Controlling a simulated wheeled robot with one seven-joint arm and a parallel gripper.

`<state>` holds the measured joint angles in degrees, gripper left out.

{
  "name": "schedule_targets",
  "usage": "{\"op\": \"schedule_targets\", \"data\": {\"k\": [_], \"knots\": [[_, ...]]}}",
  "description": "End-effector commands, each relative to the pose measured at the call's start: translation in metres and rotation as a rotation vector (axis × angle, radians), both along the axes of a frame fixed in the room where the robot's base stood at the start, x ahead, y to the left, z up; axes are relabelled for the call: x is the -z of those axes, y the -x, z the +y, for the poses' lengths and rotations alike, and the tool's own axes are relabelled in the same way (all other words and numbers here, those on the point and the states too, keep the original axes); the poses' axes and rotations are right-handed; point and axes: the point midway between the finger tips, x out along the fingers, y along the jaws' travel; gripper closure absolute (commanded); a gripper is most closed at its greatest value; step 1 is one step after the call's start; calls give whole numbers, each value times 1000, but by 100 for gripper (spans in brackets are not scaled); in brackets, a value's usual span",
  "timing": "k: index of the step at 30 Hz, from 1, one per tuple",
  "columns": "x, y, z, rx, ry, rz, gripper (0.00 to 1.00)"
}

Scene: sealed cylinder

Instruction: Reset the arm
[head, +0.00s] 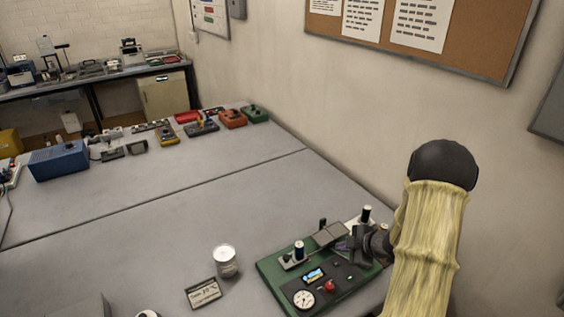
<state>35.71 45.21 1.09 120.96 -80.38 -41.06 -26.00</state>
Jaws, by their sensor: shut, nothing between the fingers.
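My arm, in a pale yellow fabric sleeve with a black rounded joint, comes in at the right side of the head view. My gripper (352,246) is dark and sits low over the right part of a green device (287,293) on the table. Its fingers look shut with nothing held, though they are small and partly blend with the dark parts behind. I cannot tell whether they touch the device. The device carries a lit blue display, a round white gauge, a red knob and upright dark posts with pale tops.
A blue box (58,161) and several small devices line the far side. The table's middle is clear. A wall with a corkboard (468,45) stands close on the right.

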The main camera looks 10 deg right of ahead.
Motion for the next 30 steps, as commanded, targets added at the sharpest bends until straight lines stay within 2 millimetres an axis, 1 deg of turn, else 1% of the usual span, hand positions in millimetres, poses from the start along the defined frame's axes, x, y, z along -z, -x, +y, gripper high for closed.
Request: {"op": "schedule_targets", "data": {"k": [2,5,8,10,14,17,20,23,24,26,27,30], "knots": [[-3,-1,1,12,5,4,100],[-13,-5,5,69,21,22,100],[-31,-9,11,178,43,57,100],[-46,-8,18,281,53,90,100],[-74,5,35,485,50,162,100],[-92,24,51,639,25,224,100],[-107,50,71,785,-16,295,100],[-120,82,95,921,-70,378,100],[-124,96,106,975,-96,416,100],[-130,118,121,1047,-136,475,100],[-132,132,131,1091,-161,515,100],[-137,161,151,1171,-210,598,100]]}}
